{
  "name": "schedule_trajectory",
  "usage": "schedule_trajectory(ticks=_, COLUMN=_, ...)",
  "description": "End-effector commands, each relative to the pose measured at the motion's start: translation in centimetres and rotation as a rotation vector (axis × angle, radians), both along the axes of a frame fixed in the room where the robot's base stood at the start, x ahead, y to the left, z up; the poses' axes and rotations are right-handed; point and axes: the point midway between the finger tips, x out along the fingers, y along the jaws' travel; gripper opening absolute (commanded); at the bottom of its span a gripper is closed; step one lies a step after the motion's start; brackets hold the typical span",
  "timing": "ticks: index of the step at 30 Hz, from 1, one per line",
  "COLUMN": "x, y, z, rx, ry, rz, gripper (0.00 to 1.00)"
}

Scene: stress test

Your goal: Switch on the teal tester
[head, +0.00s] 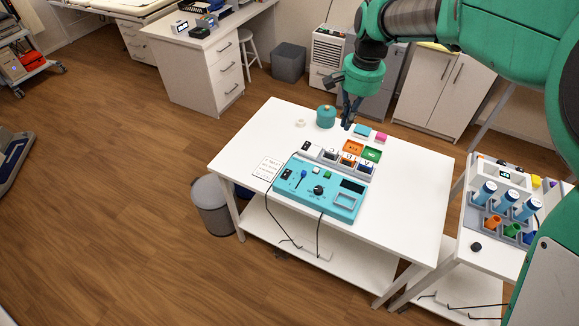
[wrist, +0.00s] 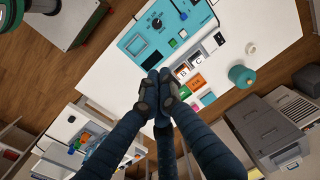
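The teal tester (head: 306,193) lies flat on the white table in the head view. The switch's position is too small to tell. In the wrist view the tester (wrist: 168,42) is at the top, partly cut off. My gripper (head: 347,125) is above the table's back part, behind the tester and apart from it. In the wrist view its fingers (wrist: 160,82) meet, with nothing visible between them.
Behind the tester stand a grey row of labelled slots (head: 335,158), orange and green bins (head: 371,154) and a teal canister (head: 326,117). A paper note (head: 267,168) lies left of it. A cart with bottles (head: 485,193) stands right. The table's right part is clear.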

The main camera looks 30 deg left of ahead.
Motion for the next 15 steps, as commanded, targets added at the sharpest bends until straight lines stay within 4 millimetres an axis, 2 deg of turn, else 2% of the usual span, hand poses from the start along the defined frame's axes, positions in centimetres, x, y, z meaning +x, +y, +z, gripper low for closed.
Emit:
schedule_trajectory(ticks=3, x=0.5, y=2.8, z=-2.2, rx=-0.010, ry=0.025, rz=0.004, gripper=0.00)
schedule_trajectory(ticks=15, x=0.8, y=11.6, z=-9.6, rx=-0.046, ry=0.097, rz=0.006, gripper=0.00)
